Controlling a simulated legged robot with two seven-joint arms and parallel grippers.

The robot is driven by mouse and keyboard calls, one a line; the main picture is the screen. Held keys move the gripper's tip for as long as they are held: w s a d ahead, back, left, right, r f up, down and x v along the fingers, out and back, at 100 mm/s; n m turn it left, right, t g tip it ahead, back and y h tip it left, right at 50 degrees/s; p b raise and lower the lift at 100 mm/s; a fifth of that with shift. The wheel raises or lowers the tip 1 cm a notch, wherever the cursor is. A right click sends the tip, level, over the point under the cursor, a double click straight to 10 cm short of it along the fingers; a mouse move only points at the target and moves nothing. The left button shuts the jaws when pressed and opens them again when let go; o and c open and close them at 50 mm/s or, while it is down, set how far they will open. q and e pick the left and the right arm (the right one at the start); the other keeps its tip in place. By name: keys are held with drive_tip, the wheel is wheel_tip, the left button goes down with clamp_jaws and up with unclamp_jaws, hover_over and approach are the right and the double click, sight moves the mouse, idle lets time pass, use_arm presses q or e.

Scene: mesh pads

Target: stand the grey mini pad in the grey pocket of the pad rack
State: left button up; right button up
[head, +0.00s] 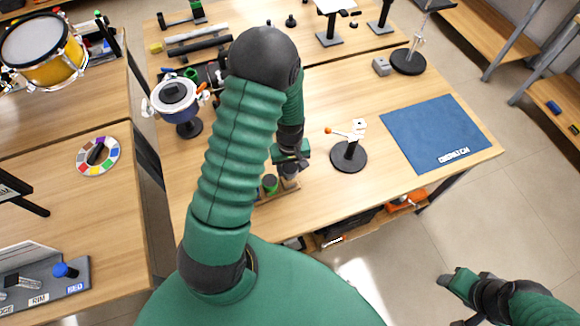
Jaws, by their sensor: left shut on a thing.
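My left gripper (290,160) points down over the near edge of the middle table and is shut on the grey mini pad (290,171). The small wooden pad rack (284,192) lies right below it, partly hidden by my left arm. A green pad (270,184) stands in the rack, just left of the grey one. The grey pad is at or just above the rack; I cannot tell whether it is inside the grey pocket, which is hidden. My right gripper (456,281) is off the table at the lower right, over the floor, its jaws unclear.
A round black stand (348,156) with an orange-tipped lever stands right of the rack. A blue mat (437,133) lies farther right. A blue drum on a stand (178,101) is at the left, with bars and small parts behind it. Bare tabletop lies between the stand and mat.

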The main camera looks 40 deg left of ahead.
sight(289, 172)
use_arm(q)
drive_tip(key=shift+f, duration=0.1)
drive_tip(key=shift+a+f+b, duration=0.25)
drive_tip(key=shift+f+b, duration=0.1)
drive_tip(key=shift+f, duration=0.25)
drive_tip(key=shift+d+f+b, duration=0.15)
drive_tip(key=shift+f+b, duration=0.25)
drive_tip(key=shift+f, duration=0.1)
drive_tip(key=shift+f+b, duration=0.3)
drive_tip(key=shift+f, duration=0.05)
drive_tip(key=shift+f+b, duration=0.65)
drive_tip(key=shift+f, duration=0.25)
drive_tip(key=o, duration=1.5)
